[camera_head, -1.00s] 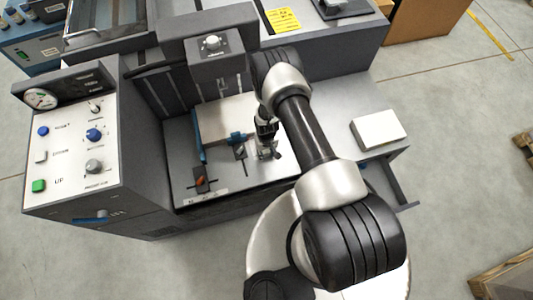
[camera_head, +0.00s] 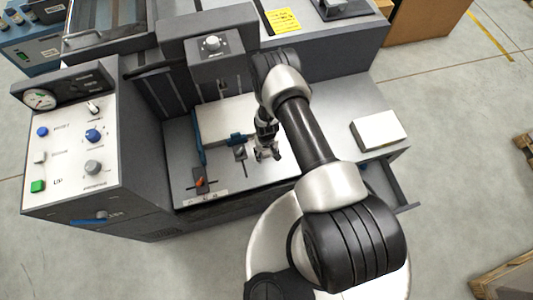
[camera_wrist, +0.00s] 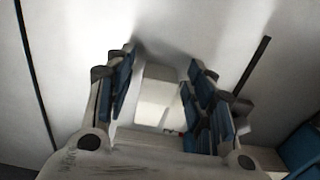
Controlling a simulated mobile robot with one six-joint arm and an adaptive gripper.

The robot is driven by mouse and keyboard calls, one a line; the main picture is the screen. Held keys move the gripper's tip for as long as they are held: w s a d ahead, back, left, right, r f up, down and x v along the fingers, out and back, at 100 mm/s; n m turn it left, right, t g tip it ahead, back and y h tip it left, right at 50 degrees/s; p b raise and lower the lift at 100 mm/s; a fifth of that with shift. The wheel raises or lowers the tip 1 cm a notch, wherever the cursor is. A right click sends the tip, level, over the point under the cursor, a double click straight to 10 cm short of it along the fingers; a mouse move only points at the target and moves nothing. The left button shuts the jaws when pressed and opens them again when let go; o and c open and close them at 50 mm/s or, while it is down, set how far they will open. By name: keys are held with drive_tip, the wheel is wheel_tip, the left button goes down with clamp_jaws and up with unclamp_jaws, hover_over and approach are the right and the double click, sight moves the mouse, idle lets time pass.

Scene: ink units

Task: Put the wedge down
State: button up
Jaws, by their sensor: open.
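My gripper (camera_head: 266,155) points down over the light grey bed of the machine, to the right of a blue clamp. In the wrist view its two blue-padded fingers (camera_wrist: 160,100) are spread apart. A pale, light grey block, which looks like the wedge (camera_wrist: 155,97), lies between the fingers, with gaps at the sides. It appears to rest on the pale surface, though its underside is hidden. In the head view I cannot make out the wedge apart from the gripper.
A blue side guide (camera_head: 198,138) and blue clamp (camera_head: 236,139) stand left of my gripper. A small slotted plate with an orange-red mark (camera_head: 200,183) lies at front left. A control panel (camera_head: 75,150) rises further left. A white block (camera_head: 378,130) sits on the right shelf.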

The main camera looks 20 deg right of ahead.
wheel_tip(320, 180, up, 49)
drive_tip(key=w+t+p, duration=0.2)
drive_tip(key=p, duration=0.2)
drive_tip(key=s+r+t, duration=0.1)
drive_tip(key=s+r, duration=0.9)
drive_tip(key=r, duration=0.3)
drive_tip(key=s+r, duration=0.2)
drive_tip(key=s, duration=0.4)
drive_tip(key=s+r+t, duration=0.1)
drive_tip(key=s+r, duration=0.2)
drive_tip(key=s, duration=0.4)
drive_tip(key=shift+s+t, duration=0.25)
drive_tip(key=shift+t, duration=0.05)
drive_tip(key=shift+c, duration=0.6)
